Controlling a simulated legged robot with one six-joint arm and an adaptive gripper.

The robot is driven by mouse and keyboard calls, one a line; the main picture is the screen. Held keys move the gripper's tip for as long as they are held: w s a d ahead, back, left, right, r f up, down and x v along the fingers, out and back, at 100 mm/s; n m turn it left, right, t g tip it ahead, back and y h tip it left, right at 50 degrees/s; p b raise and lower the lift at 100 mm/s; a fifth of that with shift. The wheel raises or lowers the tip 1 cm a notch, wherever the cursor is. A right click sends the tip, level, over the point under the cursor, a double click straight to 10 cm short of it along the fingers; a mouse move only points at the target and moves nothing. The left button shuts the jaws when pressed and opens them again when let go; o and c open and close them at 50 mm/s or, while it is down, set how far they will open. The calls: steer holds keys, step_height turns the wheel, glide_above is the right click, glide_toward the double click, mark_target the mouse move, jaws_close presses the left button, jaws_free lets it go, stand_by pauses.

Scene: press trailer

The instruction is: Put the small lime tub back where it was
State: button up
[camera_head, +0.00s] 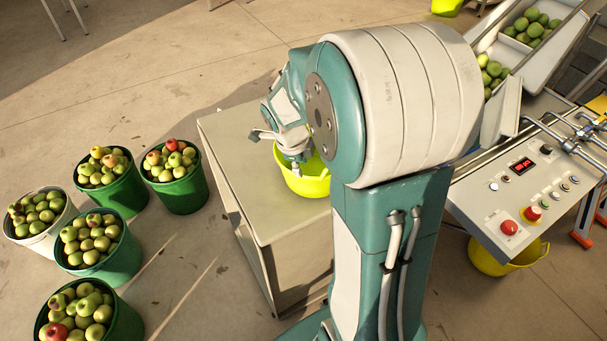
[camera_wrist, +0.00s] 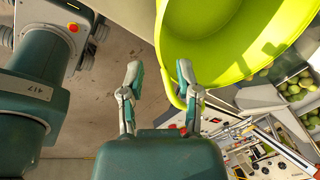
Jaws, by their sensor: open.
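A lime tub (camera_head: 313,185) stands on a pale table, partly hidden behind my arm in the head view. In the wrist view the lime tub (camera_wrist: 215,75) fills the upper right, with its rim and inside showing; it looks empty there. My gripper (camera_head: 277,151) is at the tub's left side in the head view, with one finger over the tub's rim area. In the wrist view my gripper (camera_wrist: 160,72) is open, its right finger overlapping the rim and its left finger clear of it. I cannot tell whether the right finger touches the tub.
The table (camera_head: 228,135) has free room left of the tub. Green buckets of apples (camera_head: 180,190) and a white one (camera_head: 38,228) stand on the floor at left. A further lime tub (camera_head: 446,7) is at the top.

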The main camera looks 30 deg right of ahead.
steer(key=s+a+r+n+t+y, duration=0.1)
steer(key=s+a+r+n, duration=0.6)
steer(key=n, duration=0.7)
steer(key=s+a+r+n+t+y, duration=0.1)
steer(key=s+a+r+n+t, duration=0.2)
steer(key=s+a+r+n, duration=0.4)
steer(key=s+n, duration=0.2)
steer(key=n, duration=0.4)
steer(key=shift+r+n+t+y, duration=0.3)
steer(key=shift+n, duration=0.1)
steer(key=shift+d, duration=0.15)
